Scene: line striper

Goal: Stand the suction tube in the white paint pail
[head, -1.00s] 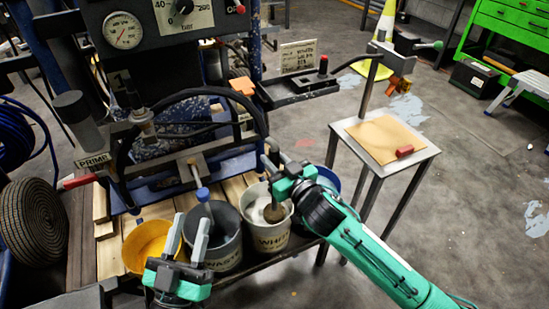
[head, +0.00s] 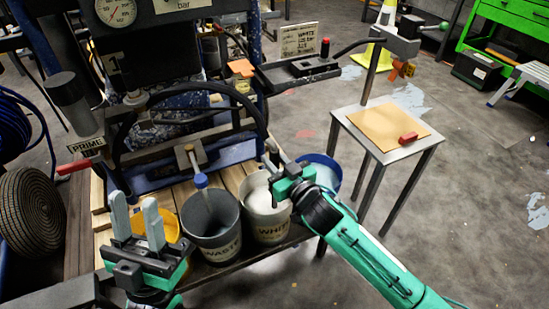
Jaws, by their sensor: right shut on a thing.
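The white paint pail (head: 270,228), labelled WHITE, stands on the wooden rack with pale paint inside. My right gripper (head: 271,164) is over its rim, shut on the suction tube, whose black hose (head: 254,112) arcs down from the machine to the jaws. The tube's lower end is hidden, so I cannot tell how deep it sits or whether it touches the pail. My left gripper (head: 134,204) is open and empty, fingers up, in front of the yellow pail.
The waste pail (head: 212,243) stands left of the white pail, with a blue-collared tube (head: 201,183) above it. A yellow pail (head: 171,226) is further left, and a blue pail (head: 325,166) is behind my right arm. A small side table (head: 362,122) stands right.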

